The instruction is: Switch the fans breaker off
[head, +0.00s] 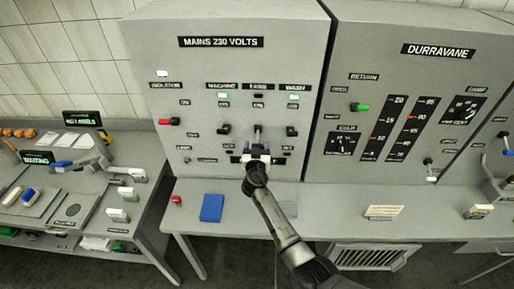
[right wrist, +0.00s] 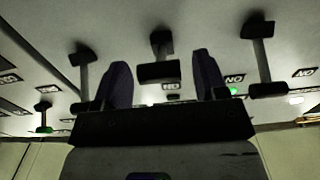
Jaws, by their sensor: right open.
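The grey breaker panel (head: 200,65), marked MAINS 230 VOLTS, stands upright in the head view. The fans breaker (head: 257,130) is the middle one of three; its lower part is hidden by my right gripper. The lamp (head: 258,96) above it looks dark. My right gripper (head: 257,151) is open at the panel, just below this breaker. In the right wrist view, a dark middle lever (right wrist: 160,42) shows between and beyond the two spread fingers (right wrist: 160,65); I cannot tell whether they touch it. My left gripper is out of view.
The machine breaker (head: 223,129) and wash breaker (head: 291,131) flank the middle one closely, with green lamps above. A red isolator handle (head: 168,121) is at the left. A blue block (head: 212,208) and a small red item (head: 176,200) lie on the shelf below. The Durravane panel (head: 425,75) stands right.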

